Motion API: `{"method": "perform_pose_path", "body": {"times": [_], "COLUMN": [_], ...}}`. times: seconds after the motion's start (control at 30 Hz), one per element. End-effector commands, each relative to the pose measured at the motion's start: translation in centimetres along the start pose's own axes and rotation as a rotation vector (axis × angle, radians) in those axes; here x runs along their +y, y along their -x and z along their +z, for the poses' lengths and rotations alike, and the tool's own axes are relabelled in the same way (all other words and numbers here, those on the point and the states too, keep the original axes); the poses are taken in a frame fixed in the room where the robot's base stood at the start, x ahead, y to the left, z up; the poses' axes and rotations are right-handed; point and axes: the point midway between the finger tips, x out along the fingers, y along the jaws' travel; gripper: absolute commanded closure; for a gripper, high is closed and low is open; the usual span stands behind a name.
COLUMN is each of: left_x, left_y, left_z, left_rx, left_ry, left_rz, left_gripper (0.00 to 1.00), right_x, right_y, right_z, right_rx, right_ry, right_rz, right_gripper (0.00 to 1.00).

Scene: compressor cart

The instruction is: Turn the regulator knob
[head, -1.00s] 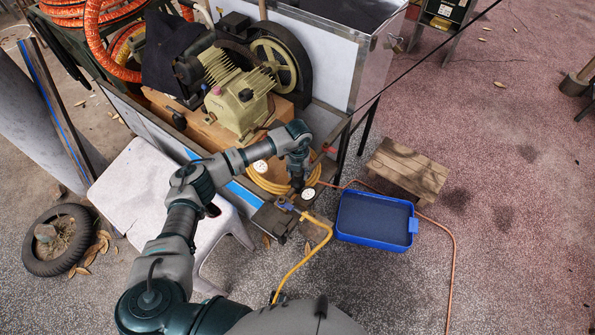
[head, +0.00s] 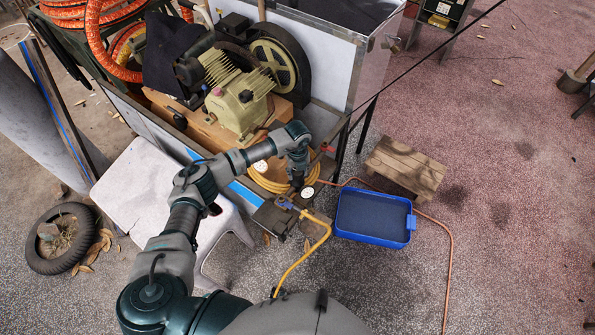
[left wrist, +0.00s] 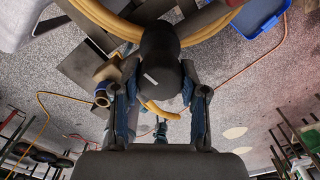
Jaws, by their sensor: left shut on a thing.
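The regulator knob (left wrist: 160,50) is a dark, rounded cap in the upper middle of the left wrist view. My left gripper (left wrist: 160,72) has one finger on each side of it and is shut on it. In the head view my left gripper (head: 296,183) points down at the regulator at the cart's front edge, and the knob is hidden there by the gripper. A white round gauge (head: 308,192) shows just right of the gripper, and a second gauge (head: 260,166) shows to its left. My right gripper is not in view.
A coiled yellow hose (head: 268,183) lies behind the gripper, and a yellow pipe (head: 303,262) runs down in front. The compressor (head: 240,105) stands behind. A blue tray (head: 372,238) and a wooden stool (head: 405,168) are on the right. A white stool (head: 140,178) is on the left.

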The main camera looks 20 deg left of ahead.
Motion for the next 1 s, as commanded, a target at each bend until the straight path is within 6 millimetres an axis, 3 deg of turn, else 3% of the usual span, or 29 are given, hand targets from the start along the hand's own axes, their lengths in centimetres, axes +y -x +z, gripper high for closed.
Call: {"method": "perform_pose_path", "body": {"times": [0.27,0.3,0.4,0.77,1.0], "left_x": [-0.2,-0.2,-0.2,0.0,-0.1], "left_y": [0.5,0.5,0.5,0.6,4.9], "left_z": [0.5,0.5,0.5,0.2,0.3], "left_rx": [-0.013,-0.013,-0.011,-0.005,-0.008], "left_ry": [0.004,0.004,0.003,0.0,0.0], "left_rz": [-0.01,-0.01,-0.009,-0.004,-0.006], "left_gripper": [0.92,0.55,0.32,0.32,0.32], "right_x": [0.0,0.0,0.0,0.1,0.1], "right_y": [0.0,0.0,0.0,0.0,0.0], "right_z": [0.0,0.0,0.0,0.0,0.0], "right_rx": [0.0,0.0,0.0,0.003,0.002], "right_ry": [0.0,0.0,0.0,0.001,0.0], "right_rz": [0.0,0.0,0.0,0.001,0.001], "right_gripper": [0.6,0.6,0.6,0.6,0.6]}}
